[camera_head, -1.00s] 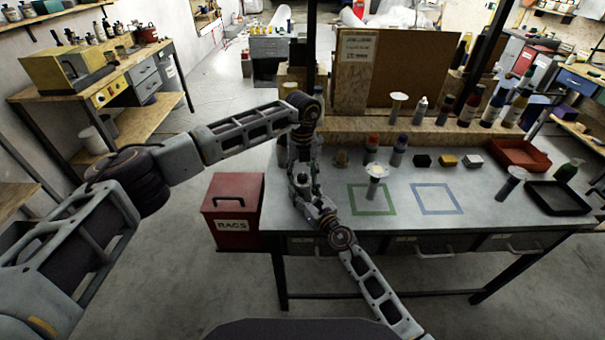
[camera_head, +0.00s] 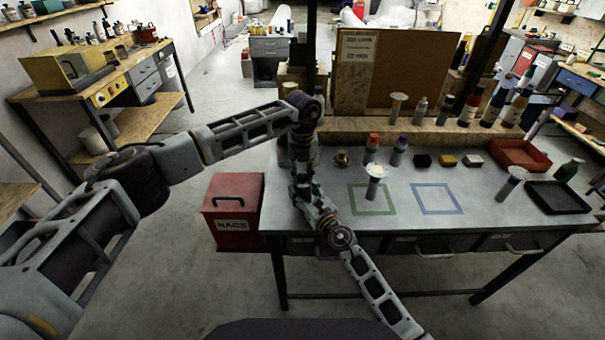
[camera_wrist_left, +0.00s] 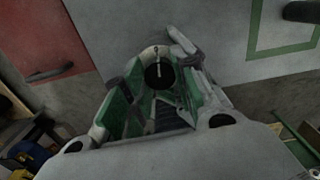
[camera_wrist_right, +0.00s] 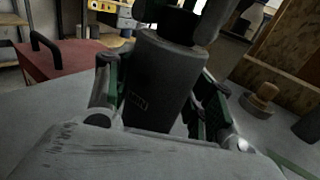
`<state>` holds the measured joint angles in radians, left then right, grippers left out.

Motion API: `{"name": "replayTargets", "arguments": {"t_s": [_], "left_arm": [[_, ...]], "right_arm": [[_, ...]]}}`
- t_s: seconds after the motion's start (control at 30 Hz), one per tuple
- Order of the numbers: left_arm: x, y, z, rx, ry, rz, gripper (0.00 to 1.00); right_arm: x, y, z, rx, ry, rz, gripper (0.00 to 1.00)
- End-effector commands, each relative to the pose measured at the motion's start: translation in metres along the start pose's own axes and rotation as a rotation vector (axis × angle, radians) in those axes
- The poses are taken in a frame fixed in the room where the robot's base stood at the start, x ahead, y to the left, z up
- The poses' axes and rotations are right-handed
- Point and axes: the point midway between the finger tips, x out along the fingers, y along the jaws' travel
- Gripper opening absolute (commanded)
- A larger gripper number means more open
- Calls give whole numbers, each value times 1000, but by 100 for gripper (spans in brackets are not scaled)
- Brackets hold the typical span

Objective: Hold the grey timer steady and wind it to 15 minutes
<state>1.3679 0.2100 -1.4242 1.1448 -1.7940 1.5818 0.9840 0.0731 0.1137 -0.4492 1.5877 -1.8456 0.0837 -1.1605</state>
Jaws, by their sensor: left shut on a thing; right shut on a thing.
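The grey timer (camera_wrist_right: 157,82) shows in the right wrist view as an upright dark grey cylinder with a small mark on its side. My right gripper (camera_wrist_right: 158,95) is shut on its body from the side, one finger on each side. My left gripper (camera_wrist_left: 157,78) comes down from above and is shut on the timer's top part; a dark round face with a pale pointer (camera_wrist_left: 156,58) shows between its fingers. In the head view, my left gripper (camera_head: 301,165) and right gripper (camera_head: 308,195) meet at the table's left end and hide the timer. The dial's marks cannot be read.
A red rags box (camera_head: 233,225) stands at the grey table's (camera_head: 330,222) left end. A green square (camera_head: 372,212) and a blue square (camera_head: 437,211) are marked on the table. A white-topped cylinder (camera_head: 375,172) stands by the green square. Several bottles, blocks and trays stand further right.

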Motion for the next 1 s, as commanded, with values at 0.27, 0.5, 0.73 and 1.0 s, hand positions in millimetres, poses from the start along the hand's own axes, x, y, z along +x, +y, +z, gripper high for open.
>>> {"name": "replayTargets", "arguments": {"t_s": [0.27, 0.5, 0.73, 1.0], "left_arm": [[0, 0, 0, 153, -1, 0, 4], [0, 1, 0, 336, -1, 1, 4], [0, 1, 0, 520, 0, 1, 4], [0, 1, 0, 735, 0, 1, 4]], "right_arm": [[0, -1, 0, 0, 0, -1, 25], [0, -1, 0, 0, 0, -1, 25], [0, -1, 0, 0, 0, -1, 25], [0, -1, 0, 0, 0, -2, 25]]}}
